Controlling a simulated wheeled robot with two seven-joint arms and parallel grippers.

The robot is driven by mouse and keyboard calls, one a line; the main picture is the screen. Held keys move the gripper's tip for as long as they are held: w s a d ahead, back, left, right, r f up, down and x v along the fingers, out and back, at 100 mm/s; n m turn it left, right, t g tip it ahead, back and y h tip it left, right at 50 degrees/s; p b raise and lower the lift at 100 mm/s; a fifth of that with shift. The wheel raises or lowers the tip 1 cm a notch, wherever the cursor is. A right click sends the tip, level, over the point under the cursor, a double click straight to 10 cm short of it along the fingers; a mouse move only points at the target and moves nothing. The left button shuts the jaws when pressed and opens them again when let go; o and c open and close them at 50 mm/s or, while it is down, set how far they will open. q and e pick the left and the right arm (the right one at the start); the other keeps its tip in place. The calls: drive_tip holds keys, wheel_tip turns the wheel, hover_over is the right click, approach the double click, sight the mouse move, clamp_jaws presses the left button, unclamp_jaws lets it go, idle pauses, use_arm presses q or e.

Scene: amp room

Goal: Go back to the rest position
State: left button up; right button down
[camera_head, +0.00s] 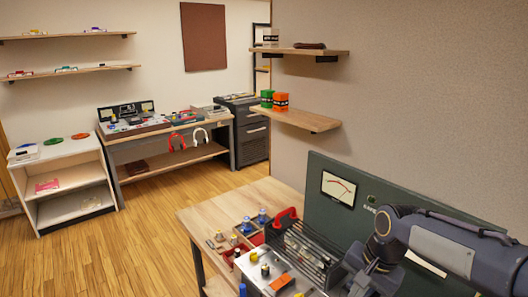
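My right arm comes in from the right edge and bends down at the bottom right, in front of the amplifier bench. Its lower end (366,275) is dark and partly cut off by the bottom edge, and I cannot make out its fingertips or anything held. My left arm and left gripper are not in view.
The wooden bench (205,214) holds an open amplifier chassis (285,268) with a red handle, a parts tray (242,238) and a dark meter panel (318,178). Wall shelves (305,120) are beyond. A white shelf unit (72,202) and console desk (160,130) stand back left. The wooden floor (140,245) is clear.

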drive_tip(key=s+n+t+y, duration=0.1)
drive_tip(key=s+n+t, duration=0.3)
drive_tip(key=s, duration=1.6)
drive_tip(key=shift+a+n+y, duration=0.25)
drive_tip(key=shift+n+y, duration=0.15)
drive_tip(key=shift+n, duration=0.8)
